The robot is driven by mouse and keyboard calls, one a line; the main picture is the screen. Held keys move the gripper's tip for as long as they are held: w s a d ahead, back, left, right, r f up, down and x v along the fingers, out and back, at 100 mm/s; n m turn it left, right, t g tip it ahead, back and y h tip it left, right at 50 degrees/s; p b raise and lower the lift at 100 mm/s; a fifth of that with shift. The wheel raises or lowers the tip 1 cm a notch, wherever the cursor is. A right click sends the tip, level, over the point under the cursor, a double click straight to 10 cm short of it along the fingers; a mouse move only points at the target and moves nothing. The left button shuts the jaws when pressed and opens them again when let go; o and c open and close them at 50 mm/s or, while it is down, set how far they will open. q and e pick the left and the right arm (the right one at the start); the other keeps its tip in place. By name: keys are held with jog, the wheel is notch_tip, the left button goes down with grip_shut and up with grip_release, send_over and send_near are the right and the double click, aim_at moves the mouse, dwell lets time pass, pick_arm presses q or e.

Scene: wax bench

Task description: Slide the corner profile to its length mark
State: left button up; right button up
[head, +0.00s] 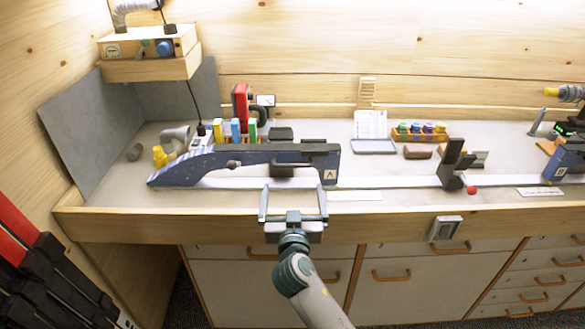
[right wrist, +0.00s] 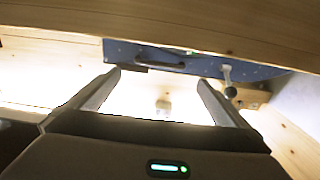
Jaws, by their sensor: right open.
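The corner profile is a long blue body (head: 204,166) with a tapered left end and a squared right end marked "A". It lies along the front left of the bench. A black handle (head: 297,170) sits near its right end; the profile also shows in the right wrist view (right wrist: 205,66). A white label strip (head: 356,195) lies on the bench front, just right of the profile's end; its marks are too small to read. My right gripper (head: 294,188) is open and empty in front of the handle, its fingertips close to the profile; contact cannot be told. My left gripper is out of view.
A pale rail (head: 390,183) runs right to a black clamp (head: 454,164) with a red knob (head: 472,190). Another blue profile (head: 562,162) and label strip (head: 540,191) are at the right. Colored bottles (head: 236,131) stand behind. The wooden front edge (head: 390,224) lies below.

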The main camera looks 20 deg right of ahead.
jog(key=p+x, duration=0.2)
jog(key=x, duration=0.6)
jog(key=shift+w, duration=0.4)
jog(key=shift+d+f, duration=0.1)
jog(key=shift+c, duration=0.4)
jog(key=c, duration=1.1)
jog(key=s+d, duration=0.3)
jog(key=d, duration=0.6)
jog(key=shift+d, duration=0.4)
jog(key=shift+w, duration=0.1)
jog(key=o, duration=1.2)
jog(key=shift+a, duration=0.1)
